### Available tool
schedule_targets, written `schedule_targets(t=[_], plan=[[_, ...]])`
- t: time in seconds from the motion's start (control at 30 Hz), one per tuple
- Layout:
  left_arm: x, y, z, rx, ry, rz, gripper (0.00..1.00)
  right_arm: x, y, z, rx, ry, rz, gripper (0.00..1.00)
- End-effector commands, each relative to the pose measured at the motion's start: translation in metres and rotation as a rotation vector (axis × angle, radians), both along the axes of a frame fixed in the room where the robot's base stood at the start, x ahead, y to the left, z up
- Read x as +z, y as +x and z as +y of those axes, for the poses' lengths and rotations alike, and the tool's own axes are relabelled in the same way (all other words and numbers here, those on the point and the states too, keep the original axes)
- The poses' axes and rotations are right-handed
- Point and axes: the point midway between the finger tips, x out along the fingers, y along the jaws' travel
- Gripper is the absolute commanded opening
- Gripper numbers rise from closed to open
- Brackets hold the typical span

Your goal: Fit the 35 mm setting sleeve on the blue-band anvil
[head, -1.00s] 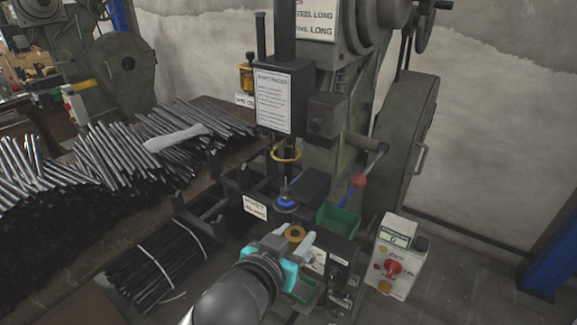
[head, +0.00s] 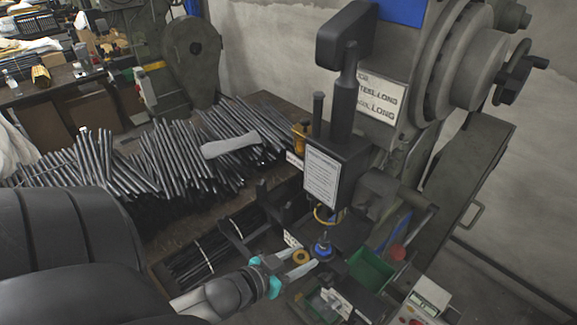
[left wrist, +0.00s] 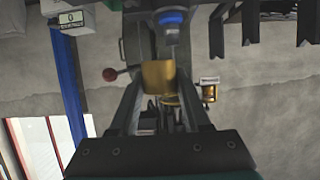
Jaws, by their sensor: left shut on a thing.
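My left gripper (head: 298,264) is shut on a brass-coloured setting sleeve (head: 301,257). The sleeve also shows between the fingers in the left wrist view (left wrist: 158,77). The blue-band anvil (head: 322,247) stands on the press just right of the sleeve in the head view, and no sleeve shows on it. In the left wrist view the blue band (left wrist: 172,18) shows at the top, beyond the sleeve. The sleeve looks apart from the anvil; the exact gap cannot be told. My right gripper is not in view.
A yellow ring (head: 325,215) hangs around the press ram above the anvil. A green bin (head: 370,270) stands to the right, near a red-knobbed lever (head: 397,252). Dark rods (head: 165,160) lie piled on a bench at left. A control box (head: 425,303) is at lower right.

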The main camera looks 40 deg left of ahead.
Motion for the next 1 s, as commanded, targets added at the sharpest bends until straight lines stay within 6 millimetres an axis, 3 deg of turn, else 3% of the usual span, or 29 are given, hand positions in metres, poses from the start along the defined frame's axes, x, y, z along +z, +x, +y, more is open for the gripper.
schedule_targets(t=[0.03,0.23,0.8,1.0], plan=[[0.007,-0.005,0.008,0.009,0.000,0.000,0.00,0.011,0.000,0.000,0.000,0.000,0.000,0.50],[0.008,-0.013,0.023,0.025,-0.001,-0.003,0.00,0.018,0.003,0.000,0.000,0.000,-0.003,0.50],[0.009,-0.016,0.024,0.028,-0.003,-0.003,0.00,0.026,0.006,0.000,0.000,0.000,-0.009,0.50],[0.008,-0.003,0.023,0.027,-0.003,-0.007,0.00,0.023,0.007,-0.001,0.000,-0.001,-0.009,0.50]])
